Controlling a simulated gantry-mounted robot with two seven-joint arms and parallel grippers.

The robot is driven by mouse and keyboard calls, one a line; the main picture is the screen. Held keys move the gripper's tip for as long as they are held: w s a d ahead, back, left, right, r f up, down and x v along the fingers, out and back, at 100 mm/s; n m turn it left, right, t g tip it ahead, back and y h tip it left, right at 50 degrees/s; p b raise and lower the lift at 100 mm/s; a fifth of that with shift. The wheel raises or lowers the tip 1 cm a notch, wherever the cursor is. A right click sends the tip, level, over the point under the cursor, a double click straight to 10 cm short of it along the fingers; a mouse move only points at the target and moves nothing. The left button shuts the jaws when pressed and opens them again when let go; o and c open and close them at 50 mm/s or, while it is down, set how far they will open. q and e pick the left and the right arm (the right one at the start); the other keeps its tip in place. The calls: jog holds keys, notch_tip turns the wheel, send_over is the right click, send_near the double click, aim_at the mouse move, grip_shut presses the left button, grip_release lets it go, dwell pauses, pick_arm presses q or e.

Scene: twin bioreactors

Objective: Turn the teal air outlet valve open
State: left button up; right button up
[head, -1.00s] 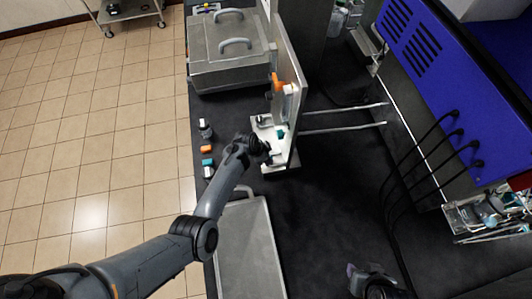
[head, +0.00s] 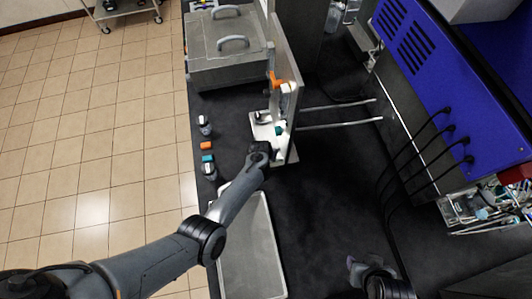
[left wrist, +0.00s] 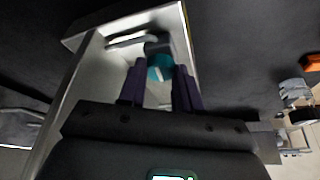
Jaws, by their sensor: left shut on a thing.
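The teal air outlet valve (head: 279,130) is a small teal part on the white base of an upright panel stand (head: 285,88). In the left wrist view the teal valve (left wrist: 160,68) sits between the two dark purple fingers of my left gripper (left wrist: 158,80), which is shut on it. In the head view my left gripper (head: 264,148) is at the near end of the stand's base, and its fingertips are mostly hidden by my wrist. My right gripper (head: 368,275) is at the bottom right above the bench, away from the stand; its jaw opening is unclear.
An orange part (head: 277,80) sits higher on the panel. Small items, including an orange block (head: 206,146) and a teal block (head: 207,158), lie along the bench's left edge. A grey case (head: 228,50) is behind, a metal tray (head: 250,250) in front.

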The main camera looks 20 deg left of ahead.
pick_arm(q)
jog(key=shift+n, duration=0.6)
jog(key=shift+y, duration=0.3)
jog(key=shift+f, duration=0.1)
jog(key=o, duration=1)
jog(key=shift+o, duration=0.2)
